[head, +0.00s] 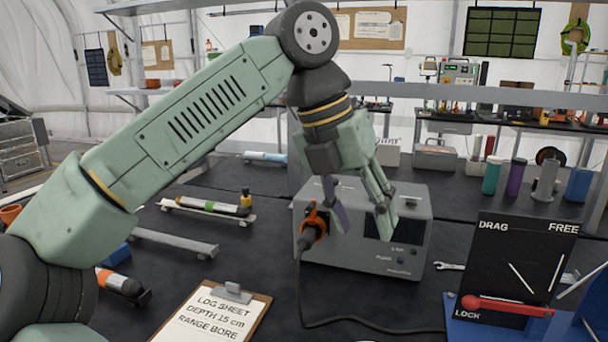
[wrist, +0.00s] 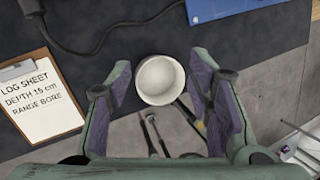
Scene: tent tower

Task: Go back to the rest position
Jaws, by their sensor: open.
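My gripper (head: 362,207) is open and empty. In the head view it hangs in the air in front of the grey instrument box (head: 412,240), with its fingers pointing down. In the wrist view the two purple-padded fingers of my gripper (wrist: 164,98) stand wide apart. A round white cup or bowl (wrist: 160,79) shows between and below them, apart from both fingers.
An orange-handled plug (head: 313,228) sits at the box's left side, its black cable crossing the bench. A log sheet clipboard (head: 215,316) lies in front. A DRAG/FREE/LOCK panel with a red lever (head: 505,307) stands at right. Coloured cylinders (head: 515,178) stand behind it.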

